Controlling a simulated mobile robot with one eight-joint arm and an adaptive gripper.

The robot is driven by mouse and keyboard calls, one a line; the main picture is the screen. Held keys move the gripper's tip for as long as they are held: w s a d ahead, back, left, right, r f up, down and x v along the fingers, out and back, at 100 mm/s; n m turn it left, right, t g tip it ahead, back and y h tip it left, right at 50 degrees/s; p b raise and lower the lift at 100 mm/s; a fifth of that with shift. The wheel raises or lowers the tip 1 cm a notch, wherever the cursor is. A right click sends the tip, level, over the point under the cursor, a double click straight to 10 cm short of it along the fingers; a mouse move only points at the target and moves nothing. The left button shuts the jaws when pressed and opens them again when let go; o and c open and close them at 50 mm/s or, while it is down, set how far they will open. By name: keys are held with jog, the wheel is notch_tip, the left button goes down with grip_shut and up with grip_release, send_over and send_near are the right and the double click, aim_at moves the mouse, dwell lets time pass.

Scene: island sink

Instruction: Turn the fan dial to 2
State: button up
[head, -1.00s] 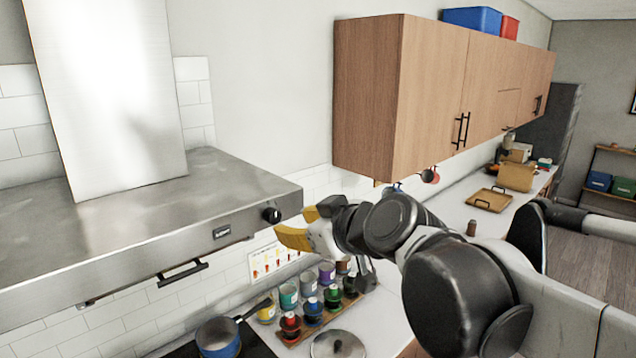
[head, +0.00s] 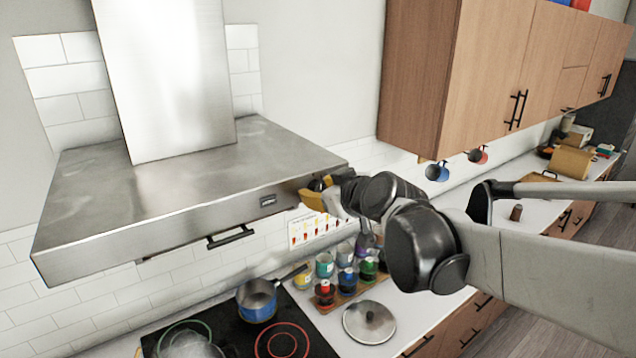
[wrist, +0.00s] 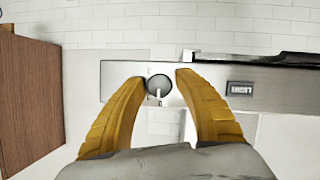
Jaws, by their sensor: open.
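The fan dial (wrist: 159,86) is a round dark knob with a light pointer on the front strip of the steel range hood (head: 190,207). In the wrist view it shows between the yellow fingertips of my gripper (wrist: 164,76), closer to the left one. The fingers are open and apart, and I cannot tell whether the left one touches the dial. In the head view my gripper (head: 316,192) is at the right end of the hood front and mostly covers the dial. The markings around the dial are too small to read.
Wooden wall cabinets (head: 480,70) hang to the right. Below are a blue pot (head: 257,303), a lid (head: 369,321) and several spice jars on the counter.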

jog(key=shift+s, duration=0.1)
grip_shut()
jog(key=shift+d+m, duration=0.1)
jog(key=shift+m, duration=0.2)
jog(key=shift+m+g+y+b, duration=0.7)
jog(key=shift+m+y+b, duration=0.25)
jog(key=shift+m, duration=0.25)
jog(key=m+g+y+b, duration=0.1)
jog(key=m+y+b, duration=0.1)
jog(key=m, duration=0.1)
jog(key=shift+f, duration=0.1)
jog(key=m+y+b, duration=0.2)
jog(key=m+b, duration=0.1)
jog(key=shift+d+m+g+b, duration=0.1)
jog(key=shift+m+g+b, duration=0.2)
jog(key=shift+m+b, duration=0.1)
jog(key=shift+m+y+b, duration=0.85)
jog(key=shift+m, duration=0.35)
